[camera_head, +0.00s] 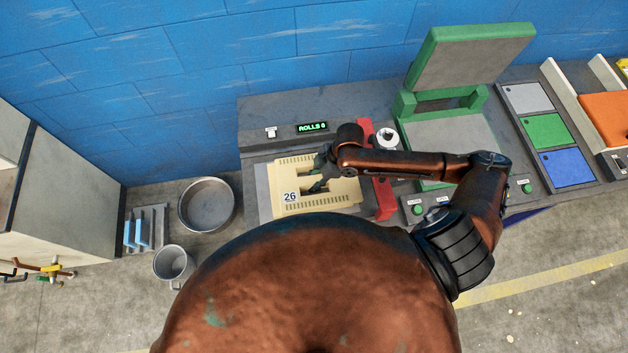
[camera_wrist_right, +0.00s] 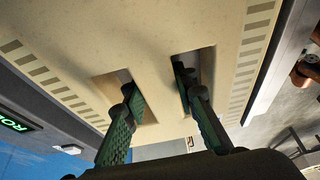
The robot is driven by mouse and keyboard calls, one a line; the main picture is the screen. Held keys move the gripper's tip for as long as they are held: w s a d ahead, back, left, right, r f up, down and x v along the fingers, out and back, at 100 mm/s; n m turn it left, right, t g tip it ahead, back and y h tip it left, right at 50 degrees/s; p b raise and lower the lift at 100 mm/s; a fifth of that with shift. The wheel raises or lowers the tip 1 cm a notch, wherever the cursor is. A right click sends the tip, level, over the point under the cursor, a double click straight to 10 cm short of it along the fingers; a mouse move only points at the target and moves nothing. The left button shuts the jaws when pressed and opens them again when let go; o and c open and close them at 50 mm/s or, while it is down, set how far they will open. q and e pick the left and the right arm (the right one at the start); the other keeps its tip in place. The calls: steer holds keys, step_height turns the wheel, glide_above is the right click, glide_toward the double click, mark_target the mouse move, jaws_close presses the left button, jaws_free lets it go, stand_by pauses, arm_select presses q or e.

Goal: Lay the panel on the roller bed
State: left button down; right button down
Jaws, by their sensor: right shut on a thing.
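The panel (camera_head: 338,198) is a cream slab with slots, dashed edges and a "26" label. In the head view it is over the grey bench area under the "ROLLS 0" display (camera_head: 311,128), which appears to be the roller bed (camera_head: 262,190). The panel hides most of that bed, and I cannot tell whether it touches it. My right gripper (camera_head: 319,178) is shut on the panel. In the right wrist view its green-padded fingers (camera_wrist_right: 158,88) reach into two slots, either side of a bar of the panel (camera_wrist_right: 160,55). My left gripper is out of view.
A red bar (camera_head: 381,190) stands close right of the panel. Beyond it is a green hinged press (camera_head: 470,55) with its lid raised. A metal basin (camera_head: 207,204), a mug (camera_head: 172,262) and a rack with blue pieces (camera_head: 143,231) are at left.

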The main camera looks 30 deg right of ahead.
steer(key=shift+f, duration=0.1)
steer(key=c, duration=1.6)
jaws_free()
steer(key=p+v, duration=0.1)
steer(key=v, duration=1.1)
steer(key=shift+s, duration=0.15)
